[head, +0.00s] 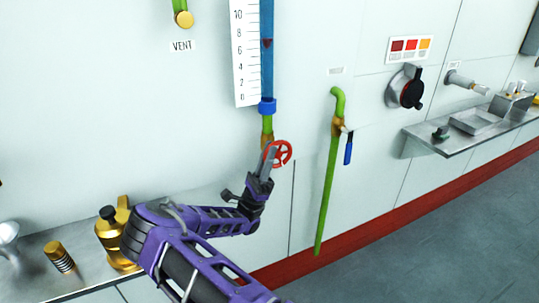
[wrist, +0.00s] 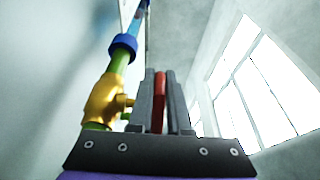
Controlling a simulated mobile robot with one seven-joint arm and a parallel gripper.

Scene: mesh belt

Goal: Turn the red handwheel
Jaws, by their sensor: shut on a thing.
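The red handwheel (head: 284,153) sits on a brass valve on the wall, below a blue-filled sight tube (head: 267,50). My gripper (head: 268,158) reaches up to the wheel from below, at its left side. In the wrist view, my gripper (wrist: 160,85) is shut on the rim of the red handwheel (wrist: 160,100), which shows edge-on as a red strip between the two grey fingers. The brass valve body (wrist: 103,101) stands just left of the fingers, with its stem pointing toward the wheel. The fingers hide part of the wheel.
A green pipe (head: 330,180) with a blue-handled valve (head: 348,150) runs down the wall to the right. A steel shelf (head: 470,138) with fittings is farther right. A lower-left counter (head: 40,278) holds brass parts. A white scale (head: 244,60) is beside the tube.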

